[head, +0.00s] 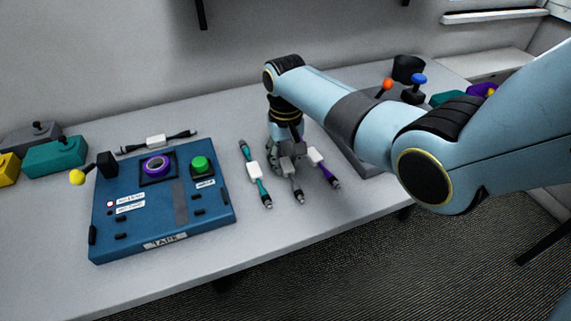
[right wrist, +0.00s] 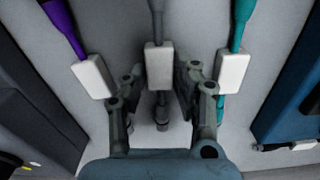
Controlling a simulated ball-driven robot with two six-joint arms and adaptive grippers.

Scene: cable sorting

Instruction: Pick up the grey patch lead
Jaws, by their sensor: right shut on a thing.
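The grey patch lead (head: 297,191) lies between two other leads on the grey table. In the right wrist view its pale middle block (right wrist: 159,66) sits between the fingers of my right gripper (right wrist: 160,78), which is shut on it. In the head view my right gripper (head: 287,160) comes down over the lead from above and hides its far part. I cannot tell whether the lead is lifted off the table. My left gripper is not in view.
A teal lead (head: 254,172) lies close on the left and a purple lead (head: 325,170) close on the right. A blue board (head: 150,220) with a purple ring and green button stands further left. A black lead (head: 156,141) lies behind it. The table's front strip is clear.

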